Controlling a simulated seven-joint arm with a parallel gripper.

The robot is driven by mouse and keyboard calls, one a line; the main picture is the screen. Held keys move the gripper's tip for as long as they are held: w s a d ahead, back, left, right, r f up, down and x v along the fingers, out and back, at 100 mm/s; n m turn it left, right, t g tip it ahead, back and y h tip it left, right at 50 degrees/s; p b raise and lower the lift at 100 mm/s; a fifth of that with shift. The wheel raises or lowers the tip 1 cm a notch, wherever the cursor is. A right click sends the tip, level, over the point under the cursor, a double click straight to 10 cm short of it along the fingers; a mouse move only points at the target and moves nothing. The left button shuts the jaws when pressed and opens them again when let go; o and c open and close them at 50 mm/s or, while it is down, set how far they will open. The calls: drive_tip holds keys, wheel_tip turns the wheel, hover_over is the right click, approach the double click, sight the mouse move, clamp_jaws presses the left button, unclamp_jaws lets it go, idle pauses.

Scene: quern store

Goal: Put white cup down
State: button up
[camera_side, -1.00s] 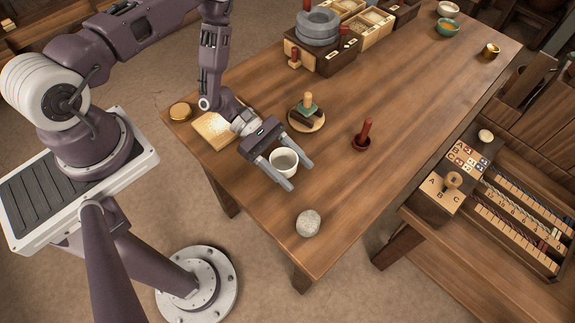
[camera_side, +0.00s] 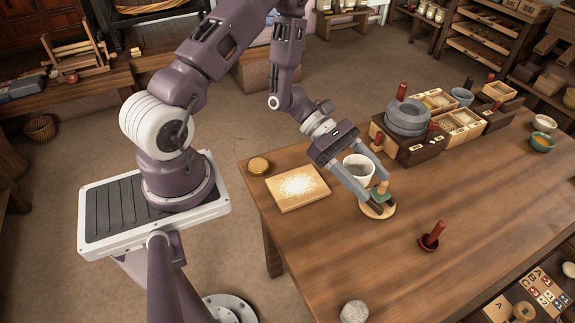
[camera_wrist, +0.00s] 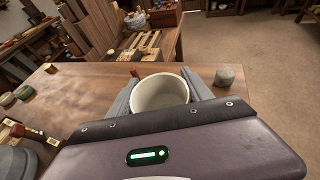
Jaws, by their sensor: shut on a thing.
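The white cup (camera_side: 358,168) is upright between the two fingers of my gripper (camera_side: 378,184), which is shut on it. In the side view it shows just behind the round wooden board (camera_side: 388,211) with a green-topped stamp-like piece (camera_side: 382,189). One fingertip overlaps that piece in the picture. I cannot tell how far the cup's base is above the table (camera_side: 330,235). In the wrist view the cup (camera_wrist: 160,93) looks empty, its open mouth facing up, with a finger on each side.
A flour-dusted board (camera_side: 298,188) lies to the left. Grey quern stones (camera_side: 405,117) and wooden boxes stand behind on the right. A red peg in a dish (camera_side: 431,238) and a grey stone (camera_side: 354,311) are nearer the front. Bare tabletop lies between them.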

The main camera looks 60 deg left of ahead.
drive_tip(key=w+a+r+n+t+y, duration=0.2)
drive_tip(key=w+a+r+n+t, duration=0.1)
drive_tip(key=a+r, duration=0.5)
drive_tip(key=s+a+f+m+g+h, duration=0.1)
drive_tip(key=s+a+f+m+g, duration=0.25)
drive_tip(key=s, duration=0.55)
drive_tip(key=s+a+f+m+g+h, duration=0.25)
drive_tip(key=s+f+m+g, duration=0.2)
drive_tip(key=s, duration=0.55)
drive_tip(key=s+a+r+m+g+y, duration=0.1)
drive_tip(key=s+a+m+g+y, duration=0.4)
drive_tip(key=a+m+g+y, duration=0.3)
drive_tip(key=s+a+r+m+g+y, duration=0.2)
drive_tip(key=s+a+m+g+y, duration=0.4)
drive_tip(key=m, duration=0.4)
drive_tip(key=w+a+f+m+t+y, duration=0.2)
drive_tip(key=w+a+m+t+y, duration=0.2)
drive_tip(key=w+m+t+y, duration=0.35)
drive_tip(key=w+a+f+m+t+y, duration=0.1)
drive_tip(key=w+a+m+t+y, duration=0.3)
drive_tip(key=w+m+t+y, duration=0.35)
drive_tip(key=w+d+f+m+t+h, duration=0.3)
drive_tip(key=w+d+f+m+t, duration=0.1)
drive_tip(key=w+f+m, duration=0.25)
drive_tip(key=shift+t+y, duration=0.3)
drive_tip(key=shift+y, duration=0.05)
wheel_tip(320, 180, down, 9)
drive_tip(key=shift+w+r, duration=0.15)
